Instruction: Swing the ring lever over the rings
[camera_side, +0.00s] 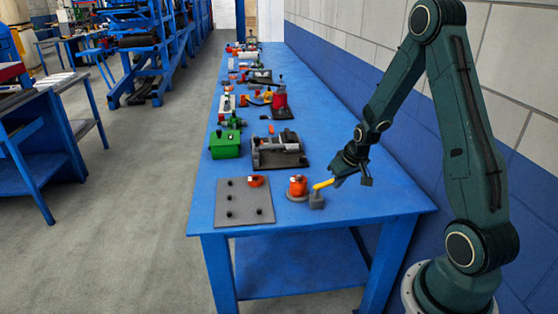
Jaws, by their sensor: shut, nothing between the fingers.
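A yellow lever (323,184) sticks out at a slant from a small grey block (317,202) near the front of the blue table. Left of it, an orange-red rounded piece (298,186) sits on a grey round base. I cannot tell at this size whether it is made of rings. A smaller orange-red piece (256,181) sits at the back right corner of a flat grey plate (247,208) with several black knobs. My gripper (340,179) is shut, at the upper right end of the yellow lever. I cannot tell whether it touches the lever.
A grey machine-like fixture (279,149) on a dark base and a green box (225,144) stand behind the plate. More small devices line the blue table (370,200) toward the back. The table's front right is clear. A wall (400,140) runs along the right side.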

